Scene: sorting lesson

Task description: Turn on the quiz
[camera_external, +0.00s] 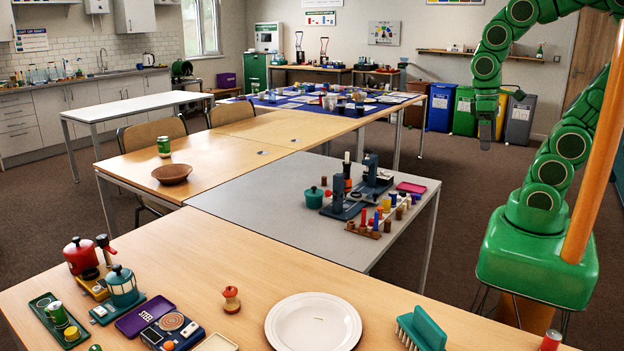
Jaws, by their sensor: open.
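My green arm hangs down from the upper right, with my gripper (486,138) pointing down in the air, away from the tables. It is open, and I see nothing in it. I cannot tell for sure which thing is the quiz. A small blue panel (172,333) with a round brown disc and small knobs lies on the front wooden table, at the lower left. A dark blue device (347,207) with upright parts stands on the grey table. Whether either is switched on is too small to tell.
The front wooden table (262,253) also holds a white plate (313,322), a teal brush (421,330), an apple core (231,300), red and teal pots and a purple tray (145,314). A wooden bowl (172,174) stands farther back. Bins line the back wall.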

